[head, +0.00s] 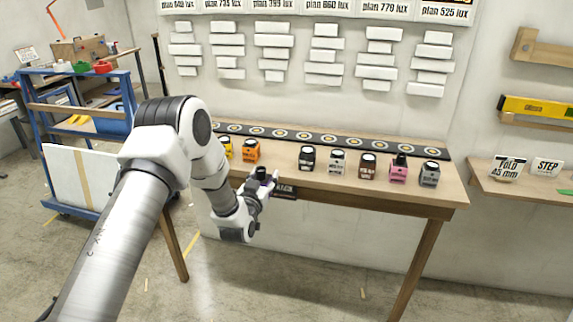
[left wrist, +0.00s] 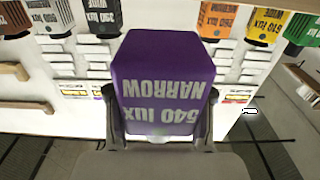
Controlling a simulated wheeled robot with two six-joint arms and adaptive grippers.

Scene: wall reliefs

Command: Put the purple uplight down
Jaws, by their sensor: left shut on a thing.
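The purple uplight (left wrist: 160,70), a boxy block marked "540 lux NARROW", fills the middle of the left wrist view, where its print is upside down. My left gripper (left wrist: 160,135) is shut on it, one finger at each side. In the head view my left gripper (head: 263,184) is at the front edge of the wooden table (head: 285,174), by the gap between the orange uplight (head: 249,150) and the black uplight (head: 307,158). The purple uplight is small and mostly hidden there. I cannot tell whether it touches the table. My right gripper is not in view.
More uplights stand along the table: yellow (head: 226,148), white-grey (head: 337,162), brown (head: 367,167), pink (head: 398,171) and grey (head: 429,174). Behind them runs a dark strip (head: 330,140) with round marks. White wall reliefs (head: 275,55) hang above. The tabletop between orange and black is clear.

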